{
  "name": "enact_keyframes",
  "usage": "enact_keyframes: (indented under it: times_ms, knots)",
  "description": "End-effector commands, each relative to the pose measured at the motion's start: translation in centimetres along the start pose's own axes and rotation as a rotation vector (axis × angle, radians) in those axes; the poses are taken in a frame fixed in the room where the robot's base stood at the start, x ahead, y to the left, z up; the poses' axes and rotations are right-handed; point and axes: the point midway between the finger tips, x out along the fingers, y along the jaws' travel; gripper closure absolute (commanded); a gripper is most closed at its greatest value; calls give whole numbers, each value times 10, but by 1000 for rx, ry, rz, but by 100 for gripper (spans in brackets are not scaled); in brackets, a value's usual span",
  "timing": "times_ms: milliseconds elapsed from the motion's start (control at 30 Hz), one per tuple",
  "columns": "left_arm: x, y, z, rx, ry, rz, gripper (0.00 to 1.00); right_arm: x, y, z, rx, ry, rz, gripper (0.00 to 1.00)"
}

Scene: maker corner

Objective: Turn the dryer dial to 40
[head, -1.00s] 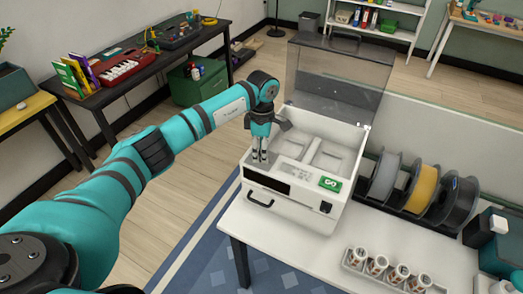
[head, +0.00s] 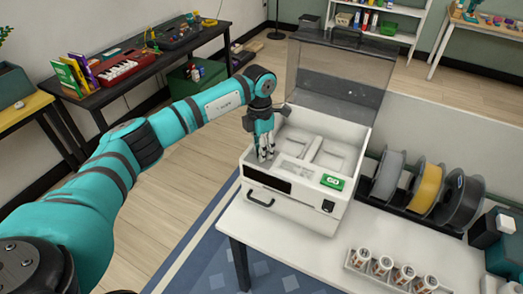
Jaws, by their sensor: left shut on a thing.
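The white dryer (head: 312,212) stands on the white table with its clear smoky lid (head: 336,78) raised. Its top has two recessed bays, a green label (head: 332,182) at the front right, and a dark display (head: 268,181) on the front left. My left gripper (head: 265,158) points down at the left part of the dryer's top panel. Its fingers are shut on the dial there, which they hide. I cannot read the dial's setting or the display. My right gripper is not in view.
Filament spools (head: 424,190) in grey, yellow and black stand in a rack right of the dryer. A tray of several small cups (head: 382,266) sits at the table's front. A teal machine (head: 500,250) stands at the right edge. Bare white table lies between the dryer and the cups.

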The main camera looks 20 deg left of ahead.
Motion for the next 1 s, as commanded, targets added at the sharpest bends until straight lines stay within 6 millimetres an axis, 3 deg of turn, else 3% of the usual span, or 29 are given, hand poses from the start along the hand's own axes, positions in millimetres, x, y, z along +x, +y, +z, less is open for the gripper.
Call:
enact_keyframes:
  times_ms: [1000]
  knots:
    - [-1,-1,0,-906,-56,1,100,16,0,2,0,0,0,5]
